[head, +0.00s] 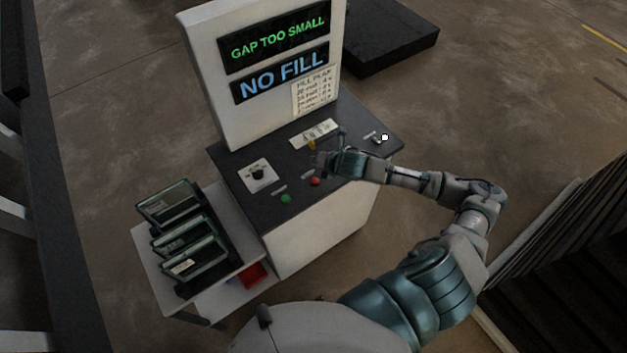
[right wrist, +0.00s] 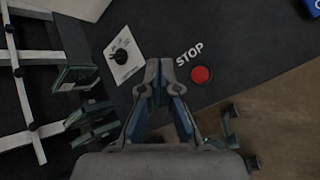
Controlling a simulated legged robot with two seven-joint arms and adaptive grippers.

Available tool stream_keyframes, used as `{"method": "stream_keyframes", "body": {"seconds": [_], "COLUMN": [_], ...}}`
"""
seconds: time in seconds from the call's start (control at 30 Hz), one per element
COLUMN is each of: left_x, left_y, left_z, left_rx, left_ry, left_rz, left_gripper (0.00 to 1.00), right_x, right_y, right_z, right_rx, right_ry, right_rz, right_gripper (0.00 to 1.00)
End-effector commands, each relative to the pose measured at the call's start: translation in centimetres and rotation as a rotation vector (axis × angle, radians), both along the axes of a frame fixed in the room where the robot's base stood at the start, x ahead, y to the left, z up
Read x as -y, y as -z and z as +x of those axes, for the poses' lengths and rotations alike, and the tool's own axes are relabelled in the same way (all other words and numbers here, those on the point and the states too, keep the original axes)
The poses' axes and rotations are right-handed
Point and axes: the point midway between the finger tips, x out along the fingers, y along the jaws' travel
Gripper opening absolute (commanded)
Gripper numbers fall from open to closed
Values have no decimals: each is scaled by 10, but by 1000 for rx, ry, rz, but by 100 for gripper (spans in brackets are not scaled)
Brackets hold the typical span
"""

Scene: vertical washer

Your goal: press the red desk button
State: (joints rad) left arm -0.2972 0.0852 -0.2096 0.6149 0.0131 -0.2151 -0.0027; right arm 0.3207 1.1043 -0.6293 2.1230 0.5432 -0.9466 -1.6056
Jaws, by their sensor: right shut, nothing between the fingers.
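The red desk button (head: 315,181) sits on the dark top of the control desk, near its front edge. In the right wrist view the red button (right wrist: 201,75) lies beside the white word STOP, to the right of my fingertips. My right gripper (head: 318,160) is over the desk top just behind the button in the head view. In the right wrist view the right gripper (right wrist: 158,66) has its fingertips together, with nothing between them. I see a gap between the fingertips and the button in the picture; their height above the desk is hard to tell. My left gripper is not seen.
A green button (head: 286,198) and a black knob on a white plate (head: 257,174) are left of the red button. The upright panel (head: 215,85) reads GAP TOO SMALL and NO FILL. A rack of dark panels (head: 172,207) stands on a side shelf at left.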

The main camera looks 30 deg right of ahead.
Motion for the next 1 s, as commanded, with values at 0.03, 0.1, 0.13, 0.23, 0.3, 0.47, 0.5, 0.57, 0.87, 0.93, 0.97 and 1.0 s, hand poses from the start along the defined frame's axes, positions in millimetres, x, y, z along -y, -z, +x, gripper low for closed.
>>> {"method": "stream_keyframes", "body": {"seconds": [0.03,0.1,0.13,0.23,0.3,0.47,0.5,0.57,0.87,0.93,0.97,1.0], "left_x": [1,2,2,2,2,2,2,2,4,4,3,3], "left_y": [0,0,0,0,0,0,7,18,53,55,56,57], "left_z": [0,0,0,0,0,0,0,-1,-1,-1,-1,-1], "left_rx": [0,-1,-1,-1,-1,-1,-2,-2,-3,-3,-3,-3], "left_ry": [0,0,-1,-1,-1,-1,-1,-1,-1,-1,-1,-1], "left_rz": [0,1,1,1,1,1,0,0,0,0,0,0], "left_gripper": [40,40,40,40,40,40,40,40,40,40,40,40], "right_x": [1,3,3,3,3,2,2,2,0,1,1,2], "right_y": [1,1,2,4,8,22,29,40,75,82,84,86], "right_z": [0,0,0,0,0,-1,-1,-1,-1,0,0,0], "right_rx": [-1,-1,-1,-1,-2,-4,-1,-2,-2,-2,-1,-1], "right_ry": [1,2,2,2,3,2,2,3,3,4,3,3], "right_rz": [0,2,2,3,3,4,3,3,1,2,2,4], "right_gripper": [0,0,0,0,0,0,0,0,0,0,0,0]}}
